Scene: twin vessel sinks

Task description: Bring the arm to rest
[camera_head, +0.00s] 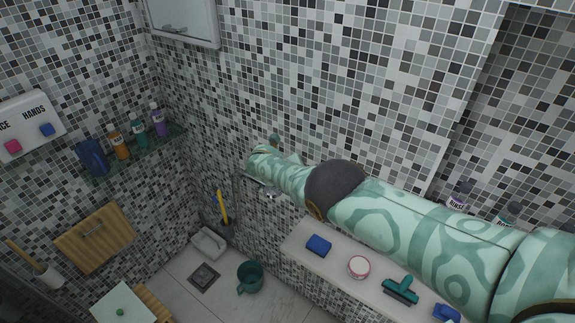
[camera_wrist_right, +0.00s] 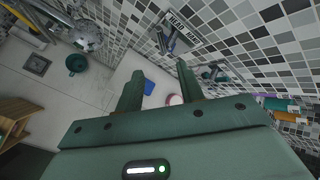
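My right arm reaches in from the right of the head view, in pale green patterned covering with a dark band, above a white ledge (camera_head: 300,236). Its gripper (camera_head: 272,148) is at the far end, close to the tiled wall, and shows small there. In the right wrist view the two dark green fingers (camera_wrist_right: 160,68) stand apart with nothing between them. Beyond them, lower down, are a blue block (camera_wrist_right: 149,87) and a round pink-and-white tin (camera_wrist_right: 174,100). My left gripper is in neither view.
On the ledge under my arm are the blue block (camera_head: 318,245), the tin (camera_head: 359,267), and a green squeegee (camera_head: 401,289). A glass shelf (camera_head: 131,158) holds bottles at left.

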